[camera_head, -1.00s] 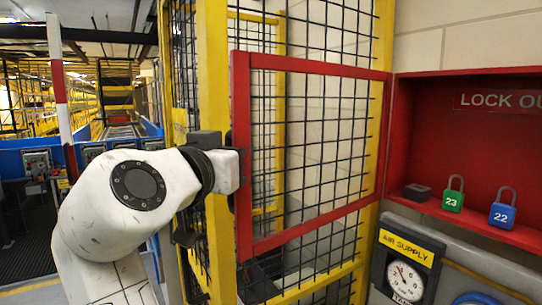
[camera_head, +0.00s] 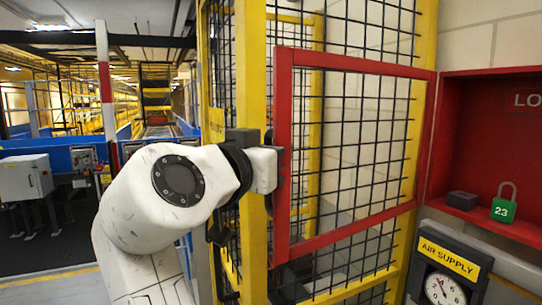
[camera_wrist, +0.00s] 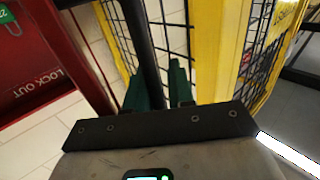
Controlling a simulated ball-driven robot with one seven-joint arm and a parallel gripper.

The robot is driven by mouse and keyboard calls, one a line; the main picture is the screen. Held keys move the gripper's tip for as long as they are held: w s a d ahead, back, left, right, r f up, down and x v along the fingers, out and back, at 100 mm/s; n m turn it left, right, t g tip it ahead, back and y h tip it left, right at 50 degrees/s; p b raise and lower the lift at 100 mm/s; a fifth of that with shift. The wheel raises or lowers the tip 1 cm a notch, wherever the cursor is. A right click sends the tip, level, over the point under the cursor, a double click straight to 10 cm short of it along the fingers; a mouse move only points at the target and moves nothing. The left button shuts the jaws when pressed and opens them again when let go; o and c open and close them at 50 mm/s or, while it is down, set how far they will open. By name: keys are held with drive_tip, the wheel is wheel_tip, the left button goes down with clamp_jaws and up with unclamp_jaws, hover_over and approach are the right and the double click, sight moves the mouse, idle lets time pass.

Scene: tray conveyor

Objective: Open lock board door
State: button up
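The lock board door is a red frame (camera_head: 283,160) with a see-through middle. It stands swung wide open, hinged at the left side of the red lock board (camera_head: 472,115). My gripper (camera_head: 277,168) is at the door's free left edge, by its dark handle; the fingertips are hard to make out there. In the wrist view, my gripper's green fingers (camera_wrist: 158,92) stand on both sides of a long black bar (camera_wrist: 143,45), the handle, and appear closed on it. The board's red face with upside-down "LOCK OUT" lettering (camera_wrist: 38,83) shows at left.
A yellow post (camera_head: 252,80) and black mesh fence stand close behind the door and my arm. A green padlock (camera_head: 503,206) and a dark block (camera_head: 462,200) sit on the board's ledge. An air supply gauge (camera_head: 440,288) is below.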

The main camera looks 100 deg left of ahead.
drive_tip(key=s+b+v, duration=0.1)
drive_tip(key=b+v, duration=0.1)
drive_tip(key=v, duration=0.7)
drive_tip(key=shift+d, duration=0.2)
drive_tip(key=shift+o, duration=0.3)
drive_tip(key=shift+s, duration=0.1)
